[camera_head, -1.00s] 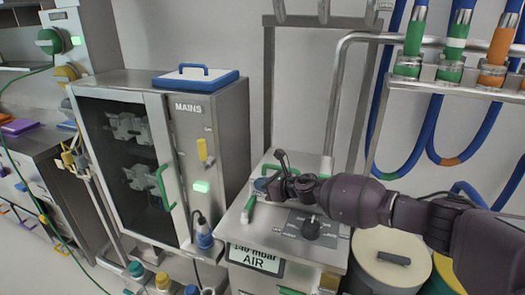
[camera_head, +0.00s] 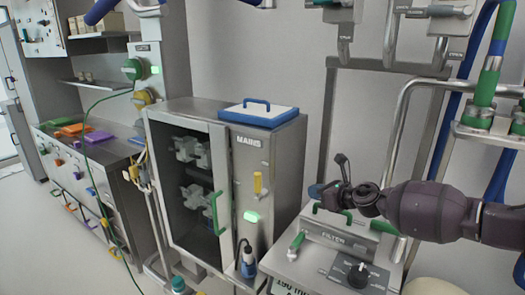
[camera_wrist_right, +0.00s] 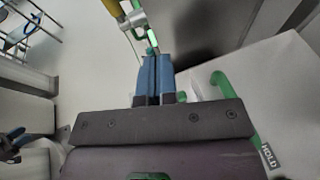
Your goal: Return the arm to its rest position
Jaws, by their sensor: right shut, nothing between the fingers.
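My right arm comes in from the right in the head view. Its gripper (camera_head: 318,190) is held in the air above the steel filter unit (camera_head: 310,262), its fingers pointing left. In the right wrist view the blue fingers (camera_wrist_right: 154,72) lie together, with nothing seen between them. A green handle (camera_wrist_right: 222,84) shows just right of the fingers there, apart from them. My left gripper shows in neither view.
A steel cabinet (camera_head: 282,150) marked MAINS stands left of the gripper, with a blue-rimmed white lid (camera_head: 258,113) on top. The filter unit has a black knob (camera_head: 358,275). Steel pipes (camera_head: 403,110) and hoses stand behind and right of my arm. Open floor lies at far left.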

